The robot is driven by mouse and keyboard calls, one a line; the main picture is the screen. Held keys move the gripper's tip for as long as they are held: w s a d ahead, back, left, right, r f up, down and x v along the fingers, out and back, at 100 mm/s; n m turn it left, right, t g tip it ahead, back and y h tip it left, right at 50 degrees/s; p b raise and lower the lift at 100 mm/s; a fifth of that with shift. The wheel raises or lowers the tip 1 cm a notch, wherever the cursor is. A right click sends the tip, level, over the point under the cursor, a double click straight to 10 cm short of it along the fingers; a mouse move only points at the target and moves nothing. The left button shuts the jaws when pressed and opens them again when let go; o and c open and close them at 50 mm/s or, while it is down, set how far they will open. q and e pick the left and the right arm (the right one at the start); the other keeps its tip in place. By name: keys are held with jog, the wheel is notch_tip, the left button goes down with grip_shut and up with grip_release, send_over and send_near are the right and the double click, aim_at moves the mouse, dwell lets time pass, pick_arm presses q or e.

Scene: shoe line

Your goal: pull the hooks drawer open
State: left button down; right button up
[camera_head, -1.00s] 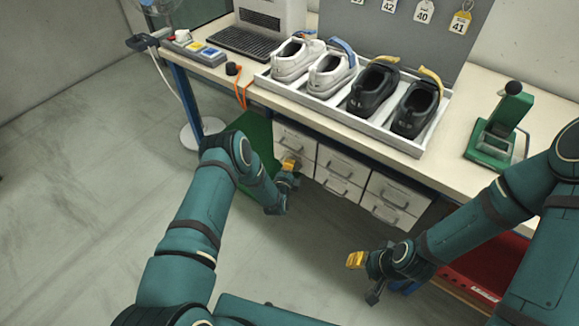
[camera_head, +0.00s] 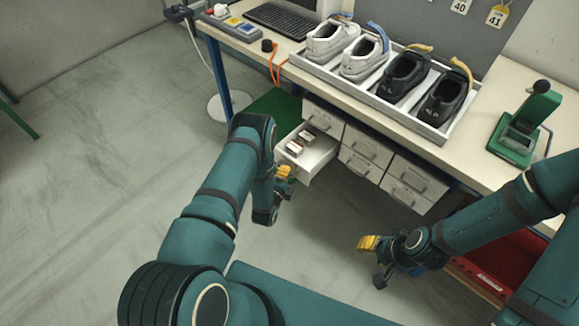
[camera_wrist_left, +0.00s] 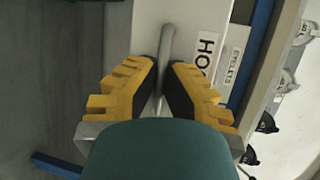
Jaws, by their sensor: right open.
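The hooks drawer (camera_head: 322,157), light grey, is the lower left one in the cabinet and stands well out from it, with small boxes (camera_head: 300,142) inside. In the left wrist view its label (camera_wrist_left: 205,55) shows only "HO", the rest hidden by a finger. Its bar handle (camera_wrist_left: 167,42) runs between the yellow pads of my left gripper (camera_wrist_left: 164,85), which look closed on it. In the head view my left gripper (camera_head: 284,181) is at the drawer's front, partly covering it. My right gripper (camera_head: 372,262) is open and empty, out over the floor to the right.
Several shut drawers (camera_head: 366,148) sit beside and above. A shoe tray (camera_head: 365,93) and a green-based device (camera_head: 525,125) stand on the bench top. A red bin (camera_head: 488,275) is low at the right. Floor in front of the drawers is clear.

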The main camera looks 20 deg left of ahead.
pick_arm(q)
jog(key=shift+s+a, duration=0.2)
jog(key=shift+s, duration=0.15)
jog(key=c, duration=1.1)
grip_release()
jog(key=shift+o, duration=0.2)
jog(key=s+r, duration=0.2)
jog(key=s, duration=0.9)
jog(key=shift+s+d+r, duration=0.2)
jog(key=shift+s+d, duration=0.15)
jog(key=shift+w, duration=0.1)
